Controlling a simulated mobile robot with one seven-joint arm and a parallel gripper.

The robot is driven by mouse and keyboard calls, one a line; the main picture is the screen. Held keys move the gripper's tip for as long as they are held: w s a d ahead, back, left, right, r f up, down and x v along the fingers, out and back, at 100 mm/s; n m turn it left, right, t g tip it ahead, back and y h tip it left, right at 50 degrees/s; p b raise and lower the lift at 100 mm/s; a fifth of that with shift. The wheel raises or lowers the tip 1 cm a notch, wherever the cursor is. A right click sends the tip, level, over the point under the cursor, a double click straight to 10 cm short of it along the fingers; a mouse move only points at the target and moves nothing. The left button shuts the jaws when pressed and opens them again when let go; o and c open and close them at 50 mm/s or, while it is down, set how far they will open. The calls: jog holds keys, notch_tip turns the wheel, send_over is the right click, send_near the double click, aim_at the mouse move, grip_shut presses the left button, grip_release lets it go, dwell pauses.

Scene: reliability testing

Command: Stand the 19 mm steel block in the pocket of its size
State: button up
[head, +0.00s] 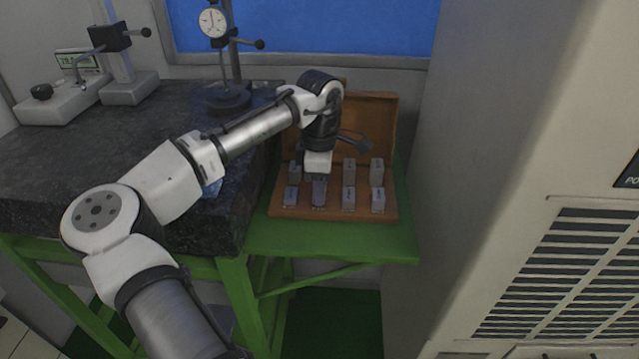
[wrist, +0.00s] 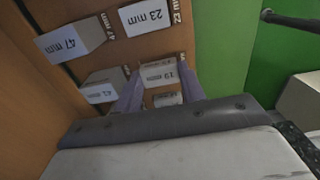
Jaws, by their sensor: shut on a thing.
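My gripper (head: 318,177) points down over the front row of the wooden block stand (head: 333,216), second place from the left. Its fingers (wrist: 160,84) are shut on a grey steel block (head: 319,193). In the wrist view a face reading 19 mm (wrist: 158,72) shows between the fingertips, beside a board label that seems to read 19. A second pale face (wrist: 168,98) lies closer between the fingers; its print is unclear. The held block looks upright at its place in the stand. The fingers hide its sides, and I cannot tell whether it is fully seated.
Standing blocks surround it: 23 mm (wrist: 147,14), 47 mm (wrist: 71,40), and one seemingly 41 mm (wrist: 103,85). The open brown lid (head: 372,115) rises behind. A dark granite plate (head: 100,160) lies left, with a dial gauge (head: 213,22). A pale cabinet (head: 520,150) stands right.

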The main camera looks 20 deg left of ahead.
jog(key=shift+f, duration=0.4)
jog(key=o, duration=1.2)
jog(key=shift+c, duration=0.2)
notch_tip(320, 180, up, 14)
jog(key=b, duration=0.2)
